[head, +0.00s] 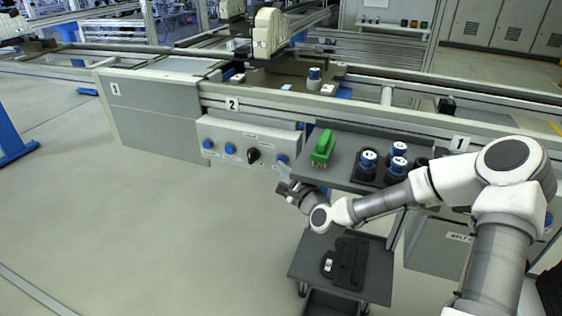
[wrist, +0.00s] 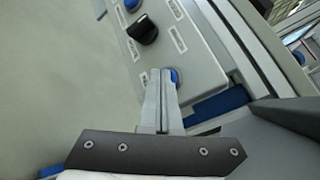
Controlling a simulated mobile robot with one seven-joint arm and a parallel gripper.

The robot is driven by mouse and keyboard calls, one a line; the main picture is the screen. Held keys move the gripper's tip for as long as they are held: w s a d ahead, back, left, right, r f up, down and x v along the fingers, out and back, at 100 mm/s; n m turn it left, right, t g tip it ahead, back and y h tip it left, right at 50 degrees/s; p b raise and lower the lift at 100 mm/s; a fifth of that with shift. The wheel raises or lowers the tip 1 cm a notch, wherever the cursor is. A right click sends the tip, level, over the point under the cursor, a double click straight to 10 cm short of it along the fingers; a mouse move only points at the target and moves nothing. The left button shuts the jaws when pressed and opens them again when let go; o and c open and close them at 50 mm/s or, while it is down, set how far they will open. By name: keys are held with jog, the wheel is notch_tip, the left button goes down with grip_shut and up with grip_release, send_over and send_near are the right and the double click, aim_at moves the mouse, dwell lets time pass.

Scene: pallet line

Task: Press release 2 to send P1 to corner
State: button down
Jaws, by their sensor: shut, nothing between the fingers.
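The control panel (head: 240,138) is a light grey box under the conveyor rail marked 2. It carries two blue buttons at the left, (head: 207,144) and (head: 230,149), a black knob (head: 254,155) and a blue button (head: 282,159) at the right end. Its small labels are unreadable. My gripper (head: 284,174) is shut and empty, just below the right-end button. In the wrist view the fingertips (wrist: 160,74) partly cover that blue button (wrist: 174,76); I cannot tell whether they touch it. The black knob (wrist: 143,30) is beyond. No pallet can be made out as P1.
A lower shelf holds a dark object (head: 346,262). On the line stands a cream machine (head: 270,33).

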jog(key=shift+w+d, duration=0.1)
jog(key=shift+d, duration=0.1)
jog(key=s, duration=0.1)
jog(key=s+a, duration=0.1)
jog(key=s, duration=0.1)
jog(key=s+a, duration=0.1)
jog(key=s, duration=0.1)
jog(key=shift+a+f, duration=0.1)
dwell(0.4)
